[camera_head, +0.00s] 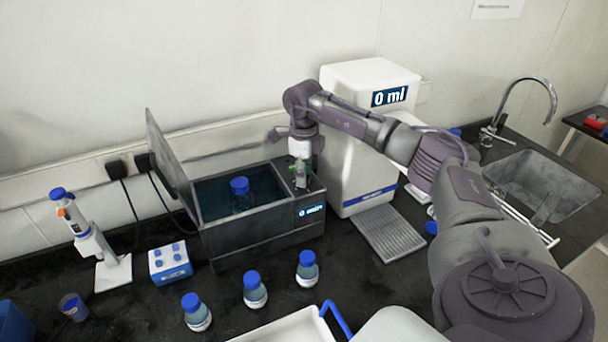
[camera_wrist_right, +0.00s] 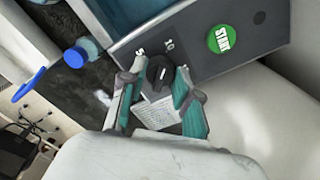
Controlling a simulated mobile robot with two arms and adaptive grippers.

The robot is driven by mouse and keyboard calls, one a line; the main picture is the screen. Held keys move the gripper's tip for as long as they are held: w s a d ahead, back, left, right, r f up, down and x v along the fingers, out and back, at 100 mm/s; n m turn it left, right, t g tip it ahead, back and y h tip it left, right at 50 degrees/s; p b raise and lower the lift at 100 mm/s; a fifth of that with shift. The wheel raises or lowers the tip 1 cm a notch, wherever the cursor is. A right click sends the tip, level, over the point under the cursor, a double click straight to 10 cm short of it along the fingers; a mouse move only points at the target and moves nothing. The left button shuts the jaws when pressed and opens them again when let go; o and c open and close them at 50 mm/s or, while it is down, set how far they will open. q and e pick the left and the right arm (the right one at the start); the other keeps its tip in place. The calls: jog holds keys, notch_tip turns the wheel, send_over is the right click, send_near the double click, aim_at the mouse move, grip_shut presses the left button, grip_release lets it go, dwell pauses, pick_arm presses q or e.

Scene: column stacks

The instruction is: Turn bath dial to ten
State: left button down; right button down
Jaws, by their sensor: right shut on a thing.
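The water bath (camera_head: 255,241) stands on the dark bench with its lid (camera_head: 168,158) open, holding water and a blue-capped bottle (camera_head: 241,195). Its black dial (camera_wrist_right: 157,72) shows in the right wrist view, with the marks 5 and 10 above it and a green START button (camera_wrist_right: 221,39) to the right. My right gripper (camera_wrist_right: 158,88) has its teal fingers on either side of the dial and is shut on it. In the head view the right gripper (camera_head: 301,178) points down at the bath's right end. The dial's exact setting is hard to read. My left gripper is out of view.
A white dispenser (camera_head: 352,150) reading "0 ml" stands right of the bath, with a grated tray (camera_head: 388,233) before it. Several blue-capped bottles (camera_head: 255,290), a blue-and-white block (camera_head: 170,263) and a pipette stand (camera_head: 114,272) are in front and left. A sink (camera_head: 545,185) is far right.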

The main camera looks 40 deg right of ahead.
jog(key=shift+m, duration=0.4)
jog(key=c, duration=0.8)
grip_release()
jog(key=shift+r, duration=0.15)
notch_tip(320, 180, up, 12)
jog(key=shift+f, duration=0.1)
